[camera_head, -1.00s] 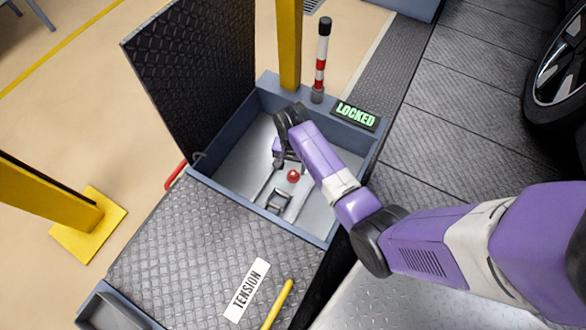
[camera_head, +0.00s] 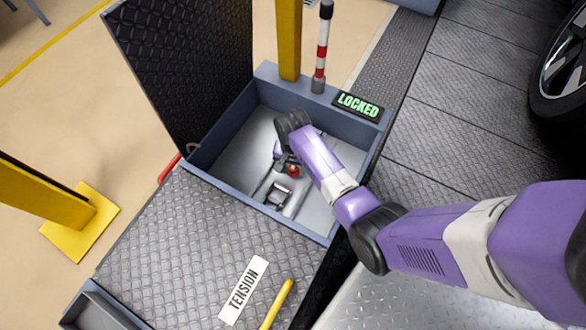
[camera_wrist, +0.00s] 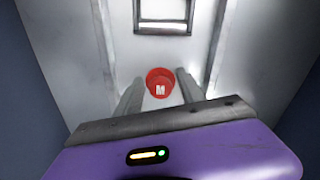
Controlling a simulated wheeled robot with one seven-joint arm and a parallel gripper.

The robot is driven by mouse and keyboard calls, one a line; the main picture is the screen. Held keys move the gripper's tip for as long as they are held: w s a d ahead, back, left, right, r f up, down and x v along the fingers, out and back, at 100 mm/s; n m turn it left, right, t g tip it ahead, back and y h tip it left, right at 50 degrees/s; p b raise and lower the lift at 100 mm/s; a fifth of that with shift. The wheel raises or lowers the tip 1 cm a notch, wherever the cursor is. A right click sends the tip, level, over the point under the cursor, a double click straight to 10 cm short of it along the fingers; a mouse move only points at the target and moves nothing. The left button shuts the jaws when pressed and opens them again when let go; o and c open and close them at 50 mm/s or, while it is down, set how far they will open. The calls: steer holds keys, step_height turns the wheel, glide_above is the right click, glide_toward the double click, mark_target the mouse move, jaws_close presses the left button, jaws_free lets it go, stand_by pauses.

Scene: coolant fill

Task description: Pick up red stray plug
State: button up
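The red stray plug (camera_head: 293,171) is a small round red piece low in the open floor pit. My gripper (camera_wrist: 159,88) is open, with one finger on each side of the plug and a gap to each. In the head view my gripper (camera_head: 284,167) reaches down into the pit right by the plug, and my wrist partly hides it. I cannot tell the exact height of the fingertips over the plug.
Blue-grey walls (camera_head: 213,185) surround the pit. A raised tread-plate lid (camera_head: 185,75) stands at its left. A metal bracket (camera_head: 278,196) sits near the plug. A yellow post (camera_head: 288,40), a striped post (camera_head: 322,50) and a LOCKED sign (camera_head: 358,105) stand at the far edge.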

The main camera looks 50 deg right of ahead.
steer(key=c, duration=0.8)
steer(key=shift+c, duration=0.2)
steer(key=shift+r, duration=0.15)
